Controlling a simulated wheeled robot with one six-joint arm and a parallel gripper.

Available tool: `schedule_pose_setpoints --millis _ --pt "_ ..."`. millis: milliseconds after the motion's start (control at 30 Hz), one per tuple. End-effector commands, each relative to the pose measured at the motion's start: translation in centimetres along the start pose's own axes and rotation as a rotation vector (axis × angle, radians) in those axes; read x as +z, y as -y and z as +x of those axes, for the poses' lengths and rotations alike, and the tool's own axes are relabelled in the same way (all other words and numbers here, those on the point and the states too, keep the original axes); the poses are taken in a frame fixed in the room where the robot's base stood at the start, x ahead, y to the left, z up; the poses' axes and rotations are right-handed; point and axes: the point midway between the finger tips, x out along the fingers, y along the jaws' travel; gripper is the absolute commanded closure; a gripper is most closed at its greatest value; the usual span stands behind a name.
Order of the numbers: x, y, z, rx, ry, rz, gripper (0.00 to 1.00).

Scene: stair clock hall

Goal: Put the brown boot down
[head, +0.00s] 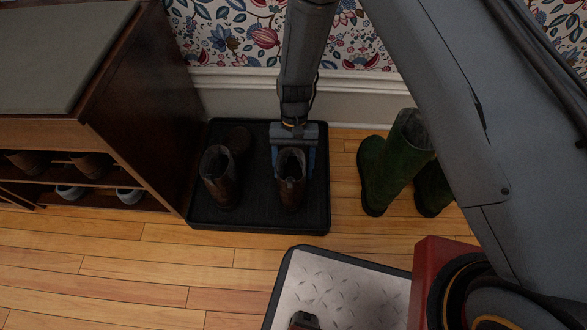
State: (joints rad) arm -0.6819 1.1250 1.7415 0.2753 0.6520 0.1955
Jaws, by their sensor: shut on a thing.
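A brown boot (291,184) is upright at the right part of a black boot tray (260,220) on the floor. My gripper (293,165) comes down from above and is shut on this boot near its top. The boot appears at or very near the tray surface; I cannot tell whether its sole touches.
Green boots (385,170) stand on the wooden floor right of the tray, partly hidden by my arm. A wooden bench (140,110) with shoes on its shelves is close on the left. The papered wall (235,35) is behind. Floor in front of the tray is clear at left.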

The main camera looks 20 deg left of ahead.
Motion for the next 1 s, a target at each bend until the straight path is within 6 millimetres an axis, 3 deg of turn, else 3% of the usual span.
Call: schedule_pose_setpoints --millis 367,400,500,833,1000 --pt "-0.1 0.1 0.2 0.000 0.000 -0.001 0.72" --pt "-0.1 0.1 0.2 0.000 -0.001 -0.001 0.25" --pt "-0.1 0.0 0.2 0.000 -0.001 -0.001 0.12" --pt "0.0 0.1 -0.1 -0.001 -0.001 -0.001 0.12" --pt "0.1 0.1 -2.3 -0.002 -0.002 -0.001 0.12"
